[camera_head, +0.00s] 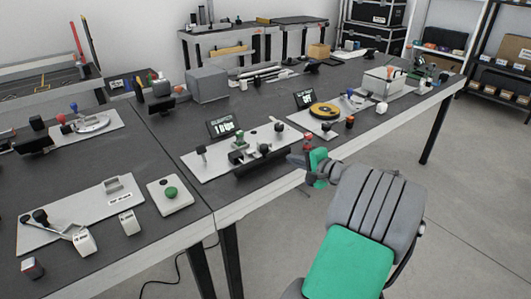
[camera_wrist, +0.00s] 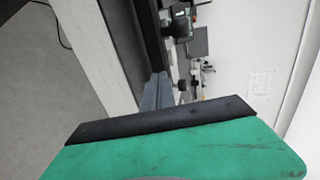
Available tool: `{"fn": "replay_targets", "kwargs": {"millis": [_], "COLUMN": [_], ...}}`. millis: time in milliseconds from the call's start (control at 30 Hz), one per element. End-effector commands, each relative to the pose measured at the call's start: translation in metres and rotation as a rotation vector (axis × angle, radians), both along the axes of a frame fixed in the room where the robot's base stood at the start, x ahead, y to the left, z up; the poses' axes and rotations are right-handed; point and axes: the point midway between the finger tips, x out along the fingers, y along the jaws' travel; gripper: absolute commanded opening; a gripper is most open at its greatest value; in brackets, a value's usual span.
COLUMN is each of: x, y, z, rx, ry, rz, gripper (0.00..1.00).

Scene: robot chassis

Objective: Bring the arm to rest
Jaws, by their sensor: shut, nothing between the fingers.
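My gripper (camera_head: 296,160) is at the front edge of the long dark-topped workbench (camera_head: 235,190), beside the middle panel, with my green and grey arm reaching up to it from the lower right. In the wrist view my gripper (camera_wrist: 157,92) shows as grey fingers close together beyond a green body with a dark edge. The fingers are shut with nothing between them. The head view shows the fingertips small, and I cannot tell whether they touch anything.
A pale panel (camera_head: 196,167) with a small display (camera_head: 221,127) and several knobs lies left of my gripper. A yellow disc (camera_head: 324,110) sits on another panel behind it. A green button box (camera_head: 170,195) is at the front left. Open floor (camera_head: 460,220) lies to the right.

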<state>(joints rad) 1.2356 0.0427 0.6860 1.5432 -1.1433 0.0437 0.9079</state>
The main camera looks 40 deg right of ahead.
Motion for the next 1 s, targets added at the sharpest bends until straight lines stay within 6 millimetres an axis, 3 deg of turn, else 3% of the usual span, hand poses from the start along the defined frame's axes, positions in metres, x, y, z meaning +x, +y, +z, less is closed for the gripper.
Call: {"fn": "replay_targets", "kwargs": {"millis": [200, 533, 633, 733, 833, 933, 1000], "x": [-0.017, -0.017, -0.009, 0.013, 0.029, 0.017, -0.006], "y": [0.000, 0.000, 0.013, 0.061, 0.140, 0.220, 0.268], "z": [0.006, 0.006, 0.013, 0.031, 0.054, 0.078, 0.095], "rx": [0.001, -0.001, -0.030, -0.140, -0.333, -0.553, -0.702], "ry": [0.000, 0.000, 0.027, 0.125, 0.277, 0.427, 0.514], "rz": [-0.001, 0.001, 0.032, 0.143, 0.328, 0.535, 0.678], "gripper": [0.00, 0.00, 0.00, 0.00, 0.00, 0.00, 0.00]}}
